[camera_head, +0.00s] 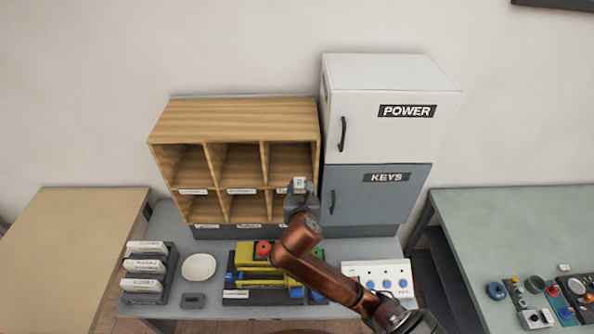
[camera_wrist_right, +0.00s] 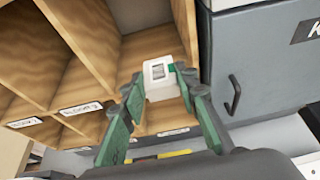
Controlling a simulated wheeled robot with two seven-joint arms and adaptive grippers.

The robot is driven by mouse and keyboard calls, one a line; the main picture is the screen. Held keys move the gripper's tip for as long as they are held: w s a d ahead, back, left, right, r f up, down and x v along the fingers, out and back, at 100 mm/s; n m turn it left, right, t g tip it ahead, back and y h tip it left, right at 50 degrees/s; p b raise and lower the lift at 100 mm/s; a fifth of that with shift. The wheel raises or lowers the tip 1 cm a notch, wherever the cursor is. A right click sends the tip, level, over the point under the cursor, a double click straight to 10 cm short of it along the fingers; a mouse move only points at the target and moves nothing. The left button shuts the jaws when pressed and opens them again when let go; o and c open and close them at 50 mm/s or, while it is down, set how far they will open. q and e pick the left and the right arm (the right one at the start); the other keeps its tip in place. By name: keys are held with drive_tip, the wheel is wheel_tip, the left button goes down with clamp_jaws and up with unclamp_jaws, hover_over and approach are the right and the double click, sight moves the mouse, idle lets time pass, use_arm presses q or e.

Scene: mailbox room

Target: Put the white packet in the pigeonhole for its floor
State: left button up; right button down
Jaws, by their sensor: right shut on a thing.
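The white packet (camera_head: 299,183) is held in my right gripper (camera_head: 300,190), in front of the right-hand column of the wooden pigeonhole unit (camera_head: 235,118). In the right wrist view the packet (camera_wrist_right: 160,76) has a grey printed mark and sits between the green fingers of the gripper (camera_wrist_right: 158,88). The upper right compartment is behind it; I cannot tell whether the packet has crossed its front edge. White labels run along the shelf edge, one reading like a floor label (camera_wrist_right: 80,108); a label below the packet (camera_wrist_right: 173,132) is unreadable. My left gripper is out of view.
A grey KEYS cabinet (camera_head: 372,205) under a white POWER cabinet (camera_head: 385,105) stands close on the right.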

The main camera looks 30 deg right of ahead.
drive_tip(key=r+x, duration=0.1)
drive_tip(key=x, duration=0.3)
drive_tip(key=r+p+x, duration=0.1)
drive_tip(key=x, duration=0.3)
drive_tip(key=w+r+x, duration=0.1)
drive_tip(key=x, duration=0.4)
drive_tip(key=shift+w+d, duration=0.1)
drive_tip(key=shift+d, duration=0.05)
drive_tip(key=shift+f+p, duration=0.3)
drive_tip(key=shift+f, duration=0.25)
wheel_tip(320, 180, down, 3)
drive_tip(key=shift+f, duration=0.2)
drive_tip(key=shift+f+p, duration=0.15)
drive_tip(key=shift+p, duration=0.15)
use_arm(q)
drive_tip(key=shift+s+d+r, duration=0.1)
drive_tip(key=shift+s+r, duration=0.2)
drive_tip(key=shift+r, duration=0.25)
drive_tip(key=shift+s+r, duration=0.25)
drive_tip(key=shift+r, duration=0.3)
use_arm(e)
drive_tip(key=shift+w+d, duration=0.1)
drive_tip(key=shift+f, duration=0.15)
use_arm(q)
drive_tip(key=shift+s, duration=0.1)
use_arm(e)
drive_tip(key=c, duration=1.5)
unclamp_jaws()
